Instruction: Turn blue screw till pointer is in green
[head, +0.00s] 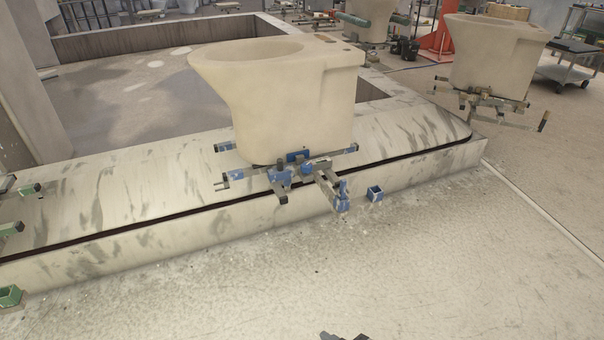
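A cream toilet bowl (290,105) stands on a metal carrier (275,172) with blue-painted parts, over the slot of the long stone-like ledge. A blue upright part (343,191) is at the front end of a carrier arm that reaches out over the ledge's front edge. A small blue square socket (375,193) shows just right of it. I cannot tell which blue part is the screw. No pointer or green zone can be made out. Neither gripper can be identified; only a small dark piece (345,337) shows at the bottom edge, and I cannot tell what it is.
The ledge (110,200) has a dark slot along it. Green-ended carrier parts (10,296) stick out at the left edge. Another bowl (495,55) on a carrier stands at the upper right. The floor (400,270) in front is clear.

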